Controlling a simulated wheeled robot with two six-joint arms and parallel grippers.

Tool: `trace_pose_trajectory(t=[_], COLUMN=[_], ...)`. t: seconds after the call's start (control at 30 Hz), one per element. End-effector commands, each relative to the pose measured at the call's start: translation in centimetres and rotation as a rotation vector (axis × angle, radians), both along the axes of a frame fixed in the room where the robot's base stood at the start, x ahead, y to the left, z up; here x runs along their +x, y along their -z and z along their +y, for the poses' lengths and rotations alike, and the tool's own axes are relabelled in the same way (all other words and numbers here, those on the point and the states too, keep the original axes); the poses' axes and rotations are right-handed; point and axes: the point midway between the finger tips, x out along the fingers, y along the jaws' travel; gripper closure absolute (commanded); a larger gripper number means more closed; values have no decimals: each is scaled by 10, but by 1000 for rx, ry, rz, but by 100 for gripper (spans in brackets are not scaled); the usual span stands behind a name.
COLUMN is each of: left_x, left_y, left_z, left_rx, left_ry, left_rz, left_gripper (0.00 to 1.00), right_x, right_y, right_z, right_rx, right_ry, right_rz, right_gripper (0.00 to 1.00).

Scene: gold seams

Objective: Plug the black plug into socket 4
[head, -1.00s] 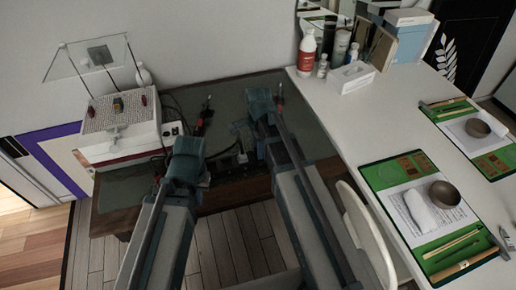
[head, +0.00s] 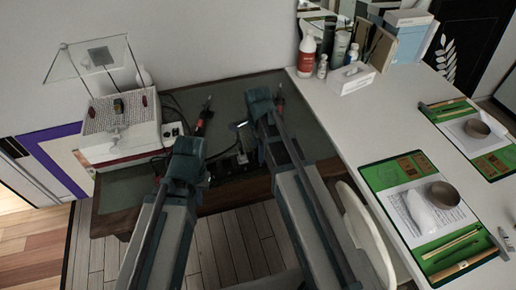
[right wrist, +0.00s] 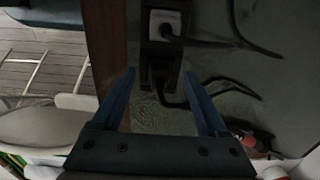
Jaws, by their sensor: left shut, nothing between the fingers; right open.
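A dark power strip (right wrist: 158,48) runs along the desk edge in the right wrist view. It also shows between my arms in the head view (head: 241,157). A white socket face (right wrist: 166,20) on it has a black cable end in it. Another black plug or cable end (right wrist: 160,82) lies at the strip's near end, between my fingertips in the picture; I cannot tell whether it is seated. Socket numbers are not readable. My right gripper (right wrist: 159,73) is open, its fingers either side of the strip's near end. My left gripper (head: 186,150) is shut and empty; its fingertips are hard to see.
Black cables (right wrist: 235,30) curve over the dark desk (head: 245,95). A red-handled tool (head: 203,115) lies on it. A white box-like device (head: 120,125) stands left. The white table (head: 350,125) borders the right, with a white chair (head: 365,225) before it.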

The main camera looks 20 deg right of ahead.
Motion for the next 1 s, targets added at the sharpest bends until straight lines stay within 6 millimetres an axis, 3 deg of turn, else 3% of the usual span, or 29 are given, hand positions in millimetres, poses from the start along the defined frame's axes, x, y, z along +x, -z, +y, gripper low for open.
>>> trace_pose_trajectory(t=[0.7, 1.0], left_x=[0, 0], left_y=[-109, -131], left_z=[0, 0], left_rx=[0, 0], left_ry=[0, 0], left_rz=[0, 0], left_gripper=[100, 100], right_x=[0, 0], right_y=[-109, -131], right_z=[0, 0], right_rx=[0, 0], right_ry=[0, 0], right_rz=[0, 0], right_gripper=[24, 24])
